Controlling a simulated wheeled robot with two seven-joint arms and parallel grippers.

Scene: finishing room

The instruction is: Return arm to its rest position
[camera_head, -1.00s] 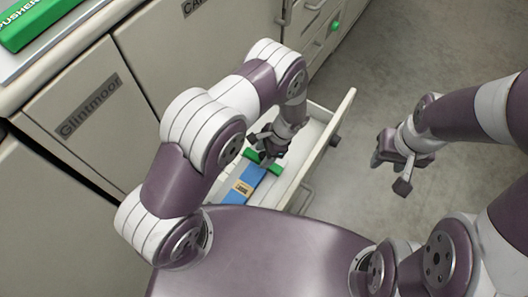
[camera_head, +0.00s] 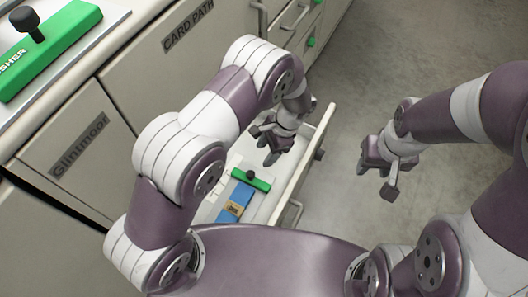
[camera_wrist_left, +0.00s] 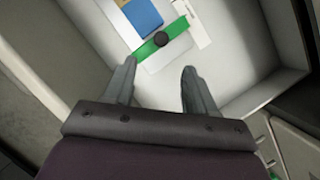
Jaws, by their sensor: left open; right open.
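My left gripper (camera_head: 272,146) is over the open drawer (camera_head: 318,150), with its fingers apart and nothing between them. In the left wrist view the two fingers (camera_wrist_left: 155,88) are spread, and a green bar with a black knob (camera_wrist_left: 161,40) lies beyond their tips. In the head view this green bar (camera_head: 251,180) lies in the drawer at the end of a blue block with a tan label (camera_head: 234,205), apart from the gripper. My right gripper (camera_head: 383,168) is open and empty over the floor, to the right of the drawer.
Pale cabinets labelled Glintmoor (camera_head: 80,147) and CARD PATH (camera_head: 188,27) stand at the left and back. A green pusher with a black knob (camera_head: 50,50) lies on the counter at the upper left. The grey floor (camera_head: 400,60) on the right is clear.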

